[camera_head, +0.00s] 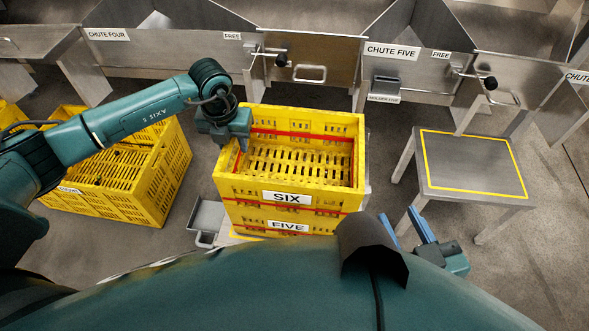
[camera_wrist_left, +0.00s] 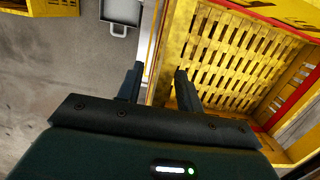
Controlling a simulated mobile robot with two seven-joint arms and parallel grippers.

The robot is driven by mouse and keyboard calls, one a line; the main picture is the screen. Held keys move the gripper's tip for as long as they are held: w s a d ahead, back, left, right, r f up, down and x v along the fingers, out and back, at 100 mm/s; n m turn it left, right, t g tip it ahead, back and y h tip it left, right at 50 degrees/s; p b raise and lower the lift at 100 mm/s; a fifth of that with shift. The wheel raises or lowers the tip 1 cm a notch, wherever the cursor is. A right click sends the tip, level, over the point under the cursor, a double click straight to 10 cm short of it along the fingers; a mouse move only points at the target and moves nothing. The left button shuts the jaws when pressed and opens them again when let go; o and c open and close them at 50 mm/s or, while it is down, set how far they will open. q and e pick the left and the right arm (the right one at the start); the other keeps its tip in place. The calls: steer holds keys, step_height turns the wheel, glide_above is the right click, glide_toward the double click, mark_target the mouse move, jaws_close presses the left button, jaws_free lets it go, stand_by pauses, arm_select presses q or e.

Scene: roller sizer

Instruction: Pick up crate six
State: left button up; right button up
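Crate six (camera_head: 288,197), yellow with red bands and a SIX label, stands empty on top of crate five (camera_head: 289,227). My left gripper (camera_head: 240,142) is at the top of crate six's left wall. In the left wrist view, its open fingers (camera_wrist_left: 158,85) stand apart on either side of the wall, one inside crate six (camera_wrist_left: 235,50) and one outside. I cannot tell whether either finger touches the wall. My right gripper (camera_head: 407,228) is open and empty, right of the stack and apart from it. Its arm is mostly hidden by my own body.
Another yellow crate (camera_head: 165,175) stands on the floor at left, under my left arm. A bare metal table (camera_head: 470,165) with a yellow outline stands at right. Chute four (camera_head: 170,42) and chute five (camera_head: 415,70) are behind the stack. A grey metal pan (camera_head: 207,217) lies left of it.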

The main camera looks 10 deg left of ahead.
arm_select(q)
jaws_close()
stand_by(0.3)
stand_by(0.3)
